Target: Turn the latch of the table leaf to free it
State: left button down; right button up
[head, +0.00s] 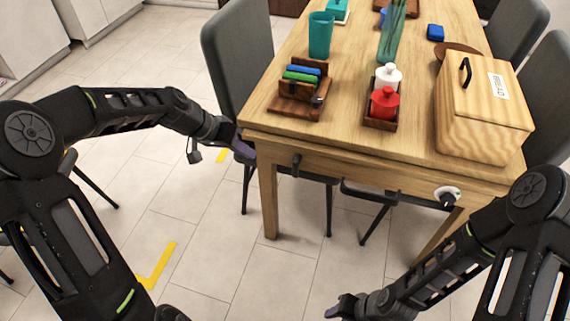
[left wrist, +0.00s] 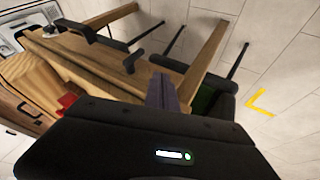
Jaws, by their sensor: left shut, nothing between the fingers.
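The wooden table (head: 345,135) has a leaf edge along its front. A small black latch-like piece (head: 296,165) sticks out of the front face near the left corner. A white round fitting with a dark lever (head: 448,194) sits on the same face at the right. In the left wrist view a black piece (left wrist: 132,62) stands out from the table's wooden side (left wrist: 110,66). My left gripper (head: 243,148) is at the table's front left corner, left of the black piece; its shut, empty fingers (left wrist: 163,92) show in the left wrist view. My right gripper (head: 343,307) is low in front of the table.
On the table are a wooden holder (head: 296,110), a tray with a red jar (head: 384,103) and a white jar (head: 388,77), a wooden bread box (head: 480,110) and a teal cup (head: 320,35). Grey chairs (head: 236,50) flank it. A dark bar (head: 370,194) runs below its front. The floor in front is clear.

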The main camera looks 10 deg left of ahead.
aim_at(296, 166)
pick_arm(q)
jog(key=shift+w+d+f, duration=0.1)
jog(key=shift+f, duration=0.05)
jog(key=w+d+f, duration=0.3)
jog(key=d+f, duration=0.4)
jog(key=d, duration=0.1)
jog(key=shift+d+f, duration=0.35)
jog(key=shift+f, duration=0.05)
jog(key=shift+f, duration=0.1)
dwell(0.4)
jog(key=shift+f+h+b, duration=0.1)
jog(key=shift+h+b, duration=0.3)
jog(key=shift+b, duration=0.15)
jog(key=shift+b, duration=0.3)
